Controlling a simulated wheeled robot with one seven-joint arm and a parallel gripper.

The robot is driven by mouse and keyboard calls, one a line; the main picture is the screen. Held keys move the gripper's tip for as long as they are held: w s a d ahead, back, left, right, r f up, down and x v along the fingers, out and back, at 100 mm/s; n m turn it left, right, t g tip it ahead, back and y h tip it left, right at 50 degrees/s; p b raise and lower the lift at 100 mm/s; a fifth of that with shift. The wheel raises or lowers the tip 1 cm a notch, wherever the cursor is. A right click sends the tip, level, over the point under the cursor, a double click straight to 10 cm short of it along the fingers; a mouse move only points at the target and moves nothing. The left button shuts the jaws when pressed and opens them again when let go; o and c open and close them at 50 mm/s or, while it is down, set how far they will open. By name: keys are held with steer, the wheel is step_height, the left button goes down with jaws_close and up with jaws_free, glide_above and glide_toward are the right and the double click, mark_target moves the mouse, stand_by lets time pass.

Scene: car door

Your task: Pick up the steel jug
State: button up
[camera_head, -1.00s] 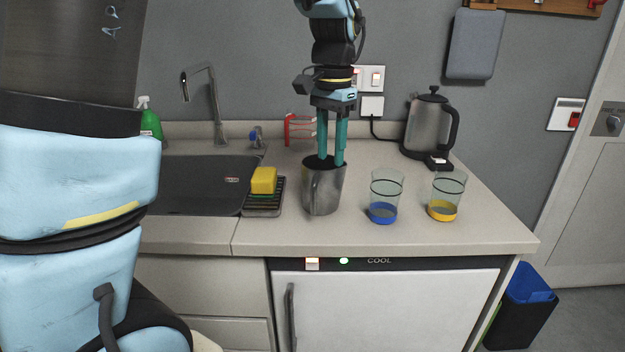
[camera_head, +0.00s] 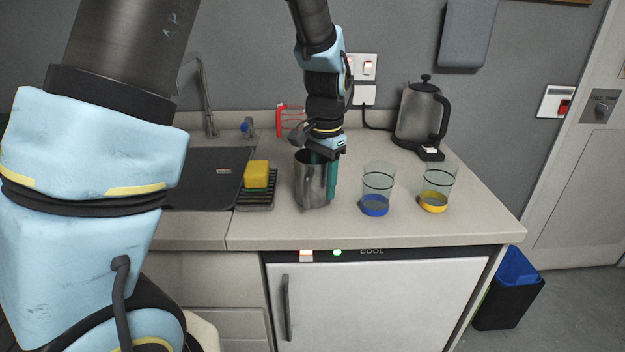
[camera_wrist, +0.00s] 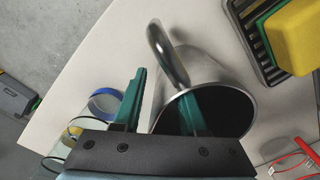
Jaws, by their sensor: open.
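The steel jug (camera_head: 309,184) stands upright on the counter, between the sponge rack and the blue-based glass. My gripper (camera_head: 325,178) points down over its rim, open. One teal finger is inside the mouth and the other is outside, along the jug's right side. In the wrist view the jug (camera_wrist: 200,68) lies between and under the fingers of my gripper (camera_wrist: 163,82), with the wall between them. The jug's handle (camera_wrist: 166,52) shows on the side away from the palm. The tip of the inner finger is hidden in the head view.
A glass with a blue base (camera_head: 377,190) stands close to the right of the jug, and a yellow-based glass (camera_head: 436,187) beyond it. A kettle (camera_head: 420,115) stands behind. A yellow sponge (camera_head: 256,174) sits on a black rack (camera_head: 262,197) at the left, beside the sink (camera_head: 205,180).

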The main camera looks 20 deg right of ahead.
steer(key=shift+f, duration=0.15)
jaws_close()
stand_by(1.4)
